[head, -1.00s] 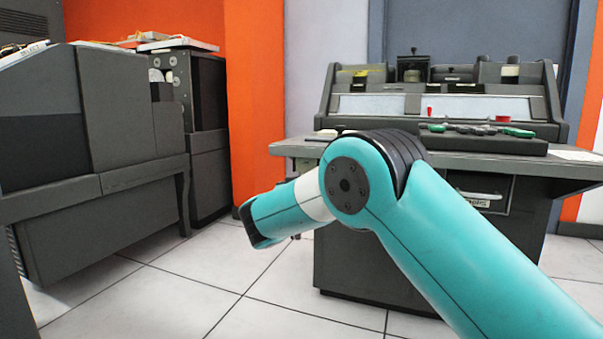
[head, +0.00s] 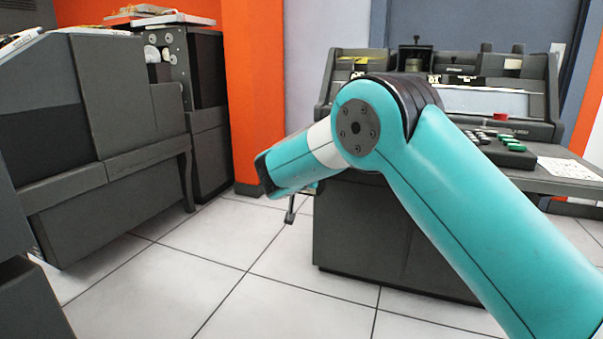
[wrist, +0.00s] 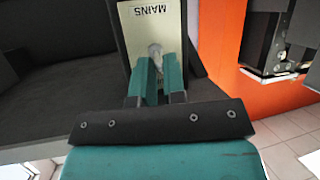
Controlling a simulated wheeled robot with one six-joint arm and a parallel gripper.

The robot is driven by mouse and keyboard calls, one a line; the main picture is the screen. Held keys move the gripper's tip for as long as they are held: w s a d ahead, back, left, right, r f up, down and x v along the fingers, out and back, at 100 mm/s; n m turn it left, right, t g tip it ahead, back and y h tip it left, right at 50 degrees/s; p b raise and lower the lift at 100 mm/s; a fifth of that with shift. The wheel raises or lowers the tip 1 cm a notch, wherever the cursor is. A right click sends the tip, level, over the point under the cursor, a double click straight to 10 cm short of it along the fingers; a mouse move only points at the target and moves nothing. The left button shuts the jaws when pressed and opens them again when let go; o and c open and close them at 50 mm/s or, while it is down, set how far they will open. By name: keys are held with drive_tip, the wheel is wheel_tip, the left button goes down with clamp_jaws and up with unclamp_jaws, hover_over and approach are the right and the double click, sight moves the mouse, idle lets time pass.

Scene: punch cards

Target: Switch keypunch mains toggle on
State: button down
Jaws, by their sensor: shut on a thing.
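In the wrist view, a pale plate (wrist: 145,30) marked MAINS, its lettering upside down, carries the pale mains toggle (wrist: 155,50). My gripper (wrist: 158,72) has its two teal fingers closed around the toggle, one on each side. The fingers hide the toggle's lower part, and I cannot tell which way it is thrown. In the head view, the grey keypunch (head: 390,235) stands at centre right with a keyboard on its desk. My teal arm crosses in front of it, and neither my gripper nor the toggle can be made out there.
A large grey machine (head: 125,110) stands at the left, with a darker cabinet (head: 208,125) behind it. A white sheet (head: 570,168) lies on the desk at the right. Open tiled floor (head: 215,255) lies between the machines. An orange wall panel shows in the wrist view (wrist: 225,60).

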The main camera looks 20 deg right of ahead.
drive_tip(key=c, duration=1.2)
unclamp_jaws()
drive_tip(key=shift+s, duration=0.1)
drive_tip(key=p+v, duration=0.4)
drive_tip(key=v, duration=1.3)
drive_tip(key=shift+r, duration=0.1)
